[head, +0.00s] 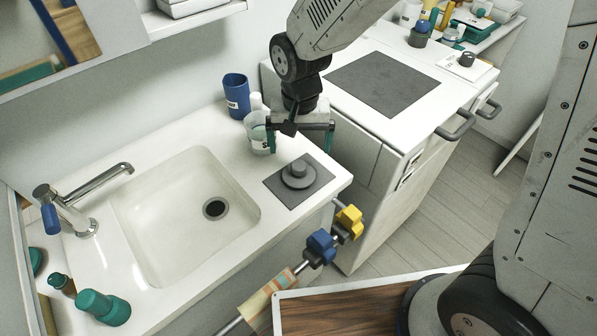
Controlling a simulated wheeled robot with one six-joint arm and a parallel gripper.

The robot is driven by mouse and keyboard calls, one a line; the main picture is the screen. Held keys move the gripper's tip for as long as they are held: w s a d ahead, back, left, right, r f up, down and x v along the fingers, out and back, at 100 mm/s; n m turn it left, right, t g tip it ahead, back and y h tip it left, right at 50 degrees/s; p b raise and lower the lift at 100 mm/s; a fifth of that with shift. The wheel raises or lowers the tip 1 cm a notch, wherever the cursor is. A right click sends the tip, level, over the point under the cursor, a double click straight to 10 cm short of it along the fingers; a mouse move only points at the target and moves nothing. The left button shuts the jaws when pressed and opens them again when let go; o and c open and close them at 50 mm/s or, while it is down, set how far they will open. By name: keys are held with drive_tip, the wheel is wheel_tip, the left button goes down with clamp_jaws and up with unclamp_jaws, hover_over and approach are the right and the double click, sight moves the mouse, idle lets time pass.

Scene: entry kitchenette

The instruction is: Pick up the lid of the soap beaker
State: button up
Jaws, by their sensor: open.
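A grey round lid with a raised knob (298,175) lies on a dark square mat (277,187) at the right front corner of the sink counter. A pale beaker with a label that starts with "S" (257,131) stands behind and left of the mat; its right side is partly hidden by a finger of my gripper. My gripper (301,148) is open and empty, fingers spread left and right. In the picture it shows just above the lid, apart from it. Its exact height over the lid cannot be told.
A blue labelled cup (236,97) and a small white container (256,102) stand behind the beaker. The sink basin (165,225) is left of the mat. A blue and a yellow knob (349,221) stick out at the counter's front. A cabinet with a dark top panel (382,82) stands right.

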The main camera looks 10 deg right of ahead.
sight(299, 163)
wheel_tip(299, 163, down, 8)
drive_tip(key=shift+s+a+f, duration=0.1)
drive_tip(key=shift+s, duration=0.05)
drive_tip(key=c, duration=1.1)
